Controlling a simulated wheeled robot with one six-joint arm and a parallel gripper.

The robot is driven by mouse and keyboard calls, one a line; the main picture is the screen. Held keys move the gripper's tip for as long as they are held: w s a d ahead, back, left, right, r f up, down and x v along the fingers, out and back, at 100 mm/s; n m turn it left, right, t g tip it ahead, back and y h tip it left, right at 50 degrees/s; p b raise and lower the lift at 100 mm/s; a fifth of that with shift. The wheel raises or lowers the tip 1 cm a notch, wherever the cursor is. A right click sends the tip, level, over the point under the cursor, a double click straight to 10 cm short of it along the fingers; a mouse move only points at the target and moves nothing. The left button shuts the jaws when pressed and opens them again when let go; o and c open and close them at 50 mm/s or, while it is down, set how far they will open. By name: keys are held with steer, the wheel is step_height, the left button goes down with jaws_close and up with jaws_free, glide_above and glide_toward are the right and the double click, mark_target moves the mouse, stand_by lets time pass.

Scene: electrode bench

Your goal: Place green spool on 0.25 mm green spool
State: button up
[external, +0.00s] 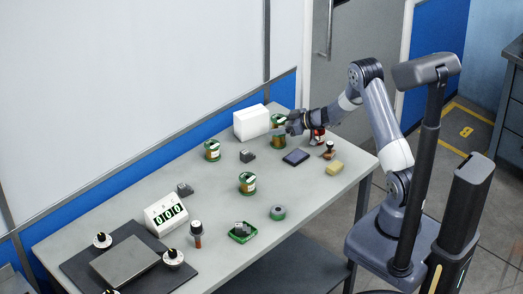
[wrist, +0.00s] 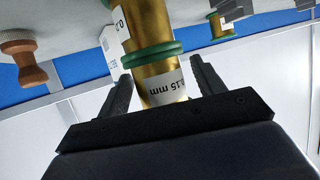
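Two gold-wound spools with green rims stand end to end near the white box. In the wrist view, where the bench is at the top, the lower spool (wrist: 148,22) carries a label starting "0.2", its rest cut off. The upper spool (wrist: 162,75) has a label ending "15 mm". Their green rims meet, and the stack looks roughly straight. In the external view I see the upper spool (external: 279,119) and lower spool (external: 278,139). My gripper (wrist: 160,72) has its fingers either side of the upper spool, with a narrow gap at each side; it appears open.
Other spools (external: 212,150) (external: 247,183) stand on the bench. A white box (external: 251,122) is behind the stack. A dark blue pad (external: 295,157), a yellow block (external: 335,168) and a wooden-handled item (external: 329,150) lie nearby. A readout (external: 165,214) stands at left.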

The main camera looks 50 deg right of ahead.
steer(key=shift+r, duration=0.1)
steer(key=shift+s+d+r, duration=0.1)
steer(key=shift+r, duration=0.05)
steer(key=b+v, duration=0.1)
steer(key=v, duration=1)
steer(key=shift+s+d, duration=0.2)
steer(key=shift+s, duration=0.1)
